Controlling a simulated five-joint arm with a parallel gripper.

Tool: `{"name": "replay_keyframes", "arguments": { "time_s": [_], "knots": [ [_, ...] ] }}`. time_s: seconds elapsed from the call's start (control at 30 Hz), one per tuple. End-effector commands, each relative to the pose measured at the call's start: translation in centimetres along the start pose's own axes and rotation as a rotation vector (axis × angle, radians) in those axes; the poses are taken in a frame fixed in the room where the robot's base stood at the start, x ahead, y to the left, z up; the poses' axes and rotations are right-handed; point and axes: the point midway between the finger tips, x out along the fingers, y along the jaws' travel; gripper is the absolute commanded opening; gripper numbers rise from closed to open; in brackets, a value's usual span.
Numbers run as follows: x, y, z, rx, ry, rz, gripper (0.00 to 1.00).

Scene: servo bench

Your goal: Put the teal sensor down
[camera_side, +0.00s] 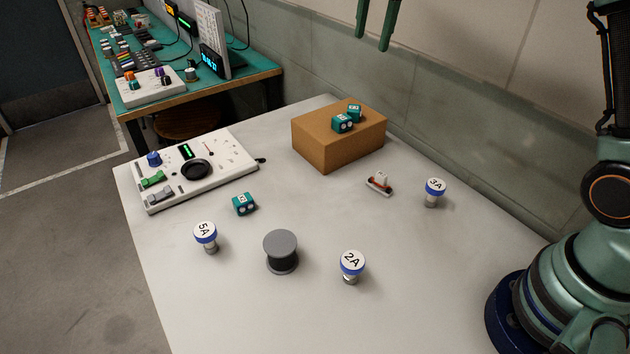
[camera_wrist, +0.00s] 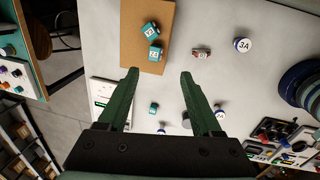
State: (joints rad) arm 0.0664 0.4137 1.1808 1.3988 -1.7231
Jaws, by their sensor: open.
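Three teal sensor cubes are in view. Two sit close together on top of a brown box, a nearer one (camera_side: 342,123) and a farther one (camera_side: 355,113); the wrist view also shows this pair (camera_wrist: 149,29). A third teal cube (camera_side: 244,204) rests on the white table near the panel, and it also shows in the wrist view (camera_wrist: 154,108). My gripper (camera_side: 372,42) is open and empty, high above the table near the back wall. In the wrist view its fingers (camera_wrist: 159,74) are spread apart with nothing between them.
The brown box (camera_side: 325,150) stands at the back. A white control panel (camera_side: 225,160) lies at left. Capped pieces marked 5A (camera_side: 205,232), 2A (camera_side: 352,262) and 3A (camera_side: 435,187), a grey spool (camera_side: 281,250) and a small white-red part (camera_side: 379,184) stand around. The table front is clear.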

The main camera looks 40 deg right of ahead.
Motion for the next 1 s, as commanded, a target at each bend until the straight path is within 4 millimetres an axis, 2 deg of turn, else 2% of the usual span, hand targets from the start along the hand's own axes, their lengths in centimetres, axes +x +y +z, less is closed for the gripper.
{"name": "replay_keyframes", "arguments": {
  "time_s": [0.03, 0.13, 0.37, 0.53, 0.7, 0.83, 1.0],
  "knots": [
    [-1.1, -1.2, -0.5, 0.096, -0.002, 0.026, 0.66],
    [-2.4, -3.5, -1.2, 0.297, 0.003, 0.069, 0.66],
    [-3.5, -9.7, -2.8, 0.764, 0.049, 0.163, 0.66],
    [-2.7, -14.5, -3.9, 1.104, 0.115, 0.223, 0.66],
    [-0.8, -18.6, -4.7, 1.404, 0.195, 0.262, 0.66],
    [0.5, -20.5, -5.0, 1.555, 0.243, 0.276, 0.66],
    [1.3, -21.4, -5.2, 1.638, 0.27, 0.279, 0.66]
  ]
}}
